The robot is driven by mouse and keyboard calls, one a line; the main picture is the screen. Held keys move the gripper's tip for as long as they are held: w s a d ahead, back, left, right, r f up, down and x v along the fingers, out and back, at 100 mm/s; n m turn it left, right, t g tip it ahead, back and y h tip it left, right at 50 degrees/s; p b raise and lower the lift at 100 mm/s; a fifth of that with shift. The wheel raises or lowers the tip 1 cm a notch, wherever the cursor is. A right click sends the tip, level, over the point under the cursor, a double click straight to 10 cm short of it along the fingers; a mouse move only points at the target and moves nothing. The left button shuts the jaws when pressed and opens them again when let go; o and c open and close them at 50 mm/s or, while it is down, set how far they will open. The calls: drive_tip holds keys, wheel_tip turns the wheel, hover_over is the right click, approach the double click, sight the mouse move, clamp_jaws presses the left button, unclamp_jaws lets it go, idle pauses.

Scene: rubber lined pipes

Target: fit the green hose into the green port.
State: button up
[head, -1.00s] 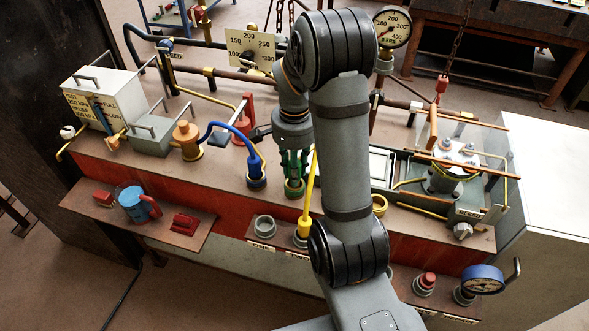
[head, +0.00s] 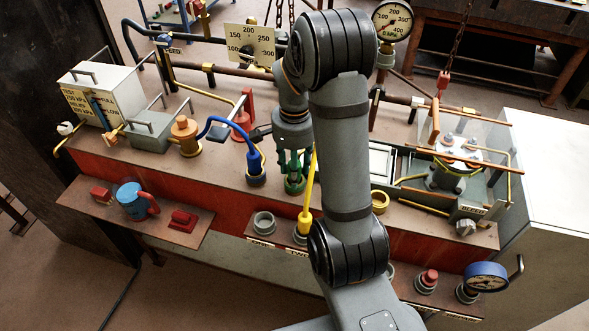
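My gripper (head: 293,166) points down over the bench, right of the blue hose, and appears shut on the green hose (head: 293,158). Only parts of the hose's green end show between and beside the dark fingers; the rest is hidden by my arm. The green port (head: 294,186) is a green-ringed socket on the bench top directly below the fingers. The hose end appears upright and over or at the port's mouth. I cannot tell whether it is inside.
The blue hose (head: 254,160) stands in a blue-ringed socket just left of my gripper. The yellow hose (head: 305,222) stands close on the right, partly behind my arm. A red fitting (head: 242,122) and brass fitting (head: 185,135) stand behind left. A lower shelf (head: 155,228) is in front.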

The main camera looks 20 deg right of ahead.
drive_tip(key=shift+o, duration=0.7)
drive_tip(key=shift+r, duration=0.1)
wheel_tip(320, 180, up, 12)
drive_tip(key=shift+f, duration=0.1)
wheel_tip(320, 180, down, 12)
drive_tip(key=shift+r, duration=0.1)
drive_tip(key=shift+r+p, duration=0.4)
drive_tip(key=shift+p, duration=0.2)
idle(0.4)
